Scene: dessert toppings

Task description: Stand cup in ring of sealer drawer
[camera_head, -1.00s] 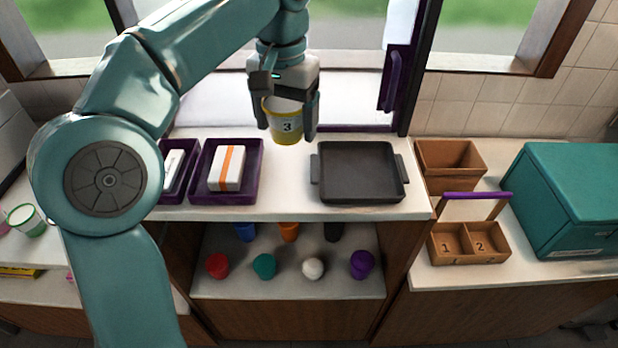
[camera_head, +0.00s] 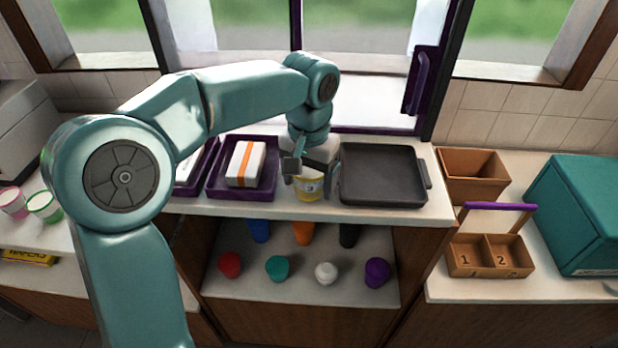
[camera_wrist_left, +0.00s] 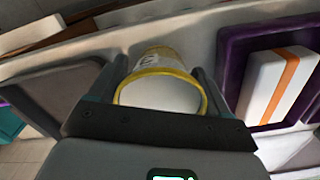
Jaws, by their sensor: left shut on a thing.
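A yellow cup (camera_head: 308,189) with a white label band is in the grasp of my left gripper (camera_head: 310,178). The gripper is shut on it from above, between the purple tray and the dark grey tray on the counter. In the left wrist view the cup (camera_wrist_left: 160,62) shows its yellow rim and pale inside between the two fingers (camera_wrist_left: 160,92). I cannot tell whether the cup's base touches the counter. No sealer drawer or ring can be made out in these frames. My right gripper is not in view.
A purple tray (camera_head: 214,189) with a white, orange-striped packet (camera_head: 245,164) lies left of the cup. A dark grey tray (camera_head: 383,176) lies close on its right. A two-compartment caddy (camera_head: 490,256) and a teal box (camera_head: 590,205) stand right.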

